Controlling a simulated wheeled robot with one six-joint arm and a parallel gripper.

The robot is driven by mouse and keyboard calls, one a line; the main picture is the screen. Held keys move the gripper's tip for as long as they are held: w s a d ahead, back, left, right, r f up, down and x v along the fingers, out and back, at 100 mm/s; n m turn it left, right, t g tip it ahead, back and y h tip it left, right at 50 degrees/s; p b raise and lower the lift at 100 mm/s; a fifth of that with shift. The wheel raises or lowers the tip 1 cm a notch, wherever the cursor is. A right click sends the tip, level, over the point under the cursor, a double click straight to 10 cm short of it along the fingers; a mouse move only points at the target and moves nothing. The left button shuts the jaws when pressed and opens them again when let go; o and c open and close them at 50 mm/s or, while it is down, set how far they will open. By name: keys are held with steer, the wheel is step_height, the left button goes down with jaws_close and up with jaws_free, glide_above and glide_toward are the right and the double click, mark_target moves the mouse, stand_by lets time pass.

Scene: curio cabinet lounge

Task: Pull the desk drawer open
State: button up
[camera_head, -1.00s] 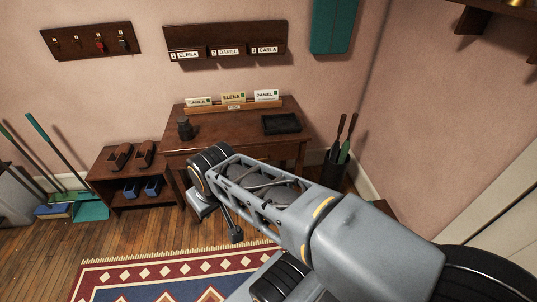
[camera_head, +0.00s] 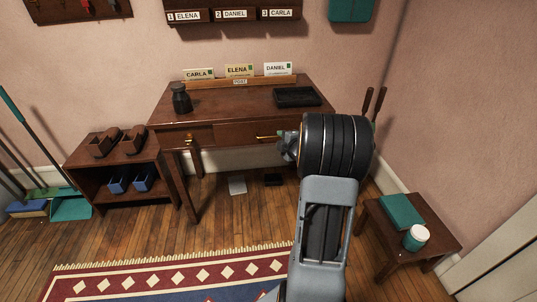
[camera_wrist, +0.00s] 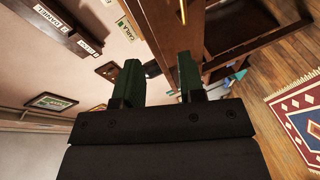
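The wooden desk (camera_head: 225,110) stands against the wall. Its front has a drawer with a brass handle (camera_head: 268,138) on the right, and a brass pull (camera_head: 189,139) on the left. The drawer fronts look flush with the desk. My gripper (camera_head: 286,143) is just right of the right handle, partly hidden behind my wrist. In the wrist view my gripper (camera_wrist: 158,75) is open, with two green fingers apart and no handle between them. A brass handle (camera_wrist: 183,11) shows at the top edge there, on the desk front (camera_wrist: 190,35), beyond the fingertips.
A dark jar (camera_head: 181,99), a black tray (camera_head: 297,97) and name cards (camera_head: 239,71) are on the desk. A low shelf (camera_head: 118,172) stands left. A small table (camera_head: 410,231) with a green box and a jar stands right. A rug (camera_head: 170,280) lies in front.

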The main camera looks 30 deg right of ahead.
mark_target(269, 137)
step_height(269, 137, down, 6)
steer(key=d+r+n+t+y+b, duration=0.1)
steer(key=d+n+y+b, duration=0.1)
steer(key=w+f, duration=0.1)
steer(key=w, duration=0.3)
steer(key=w+b, duration=0.1)
steer(key=w, duration=0.3)
steer(key=w+f+b, duration=0.1)
steer(key=w, duration=0.3)
steer(key=shift+w+d+f, duration=0.3)
steer(key=shift+w, duration=0.1)
jaws_close()
